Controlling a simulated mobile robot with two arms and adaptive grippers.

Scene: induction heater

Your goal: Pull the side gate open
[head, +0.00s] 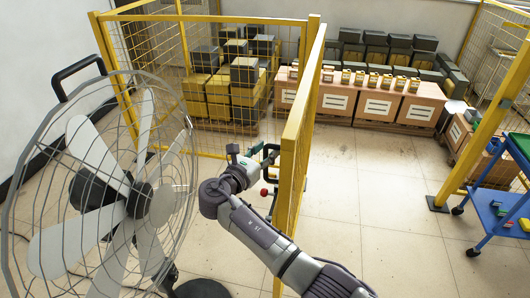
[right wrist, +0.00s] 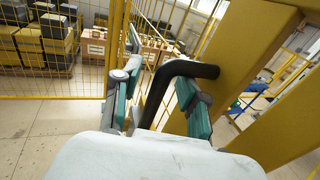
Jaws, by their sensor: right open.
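The side gate is a yellow-framed mesh panel (head: 291,165), seen nearly edge-on in the middle of the head view. Its yellow frame post (right wrist: 245,65) fills the right of the right wrist view. A black bent handle (right wrist: 190,69) sticks out from that post. My right gripper (head: 262,160) is at the handle, on the left side of the gate. In the right wrist view my right gripper (right wrist: 160,80) is open, with one teal-padded finger on each side of the handle. I cannot tell whether either pad touches it. My left gripper is out of view.
A large caged fan (head: 130,195) stands close at the left. Yellow mesh fencing (head: 175,90) is behind it. Crates (head: 372,103) line the back wall. A blue cart (head: 492,205) stands at the right. The tiled floor (head: 385,200) between gate and cart is clear.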

